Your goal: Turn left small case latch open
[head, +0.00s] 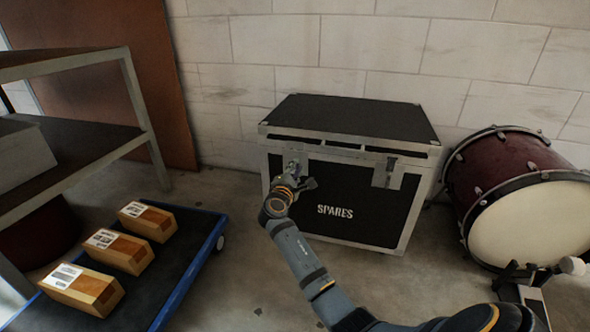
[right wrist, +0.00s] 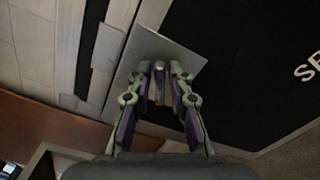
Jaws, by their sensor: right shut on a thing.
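The black case (head: 345,205) with silver edges and the word SPARES stands against the wall. Its left latch (head: 296,163) is on the front near the top left corner, mostly covered by my gripper. My right gripper (head: 296,176) reaches up to this latch. In the right wrist view the fingers (right wrist: 160,78) are shut on the small latch handle (right wrist: 159,85), in front of a light metal plate (right wrist: 175,52). How far the latch is turned cannot be told. The right latch (head: 386,172) sits on its own plate at the case's right. My left gripper is not in view.
A dark red bass drum (head: 515,195) stands right of the case. A blue-edged cart (head: 180,270) with several brown boxes (head: 148,220) is at the left, beside a metal shelf (head: 75,147). The floor in front of the case is mostly clear.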

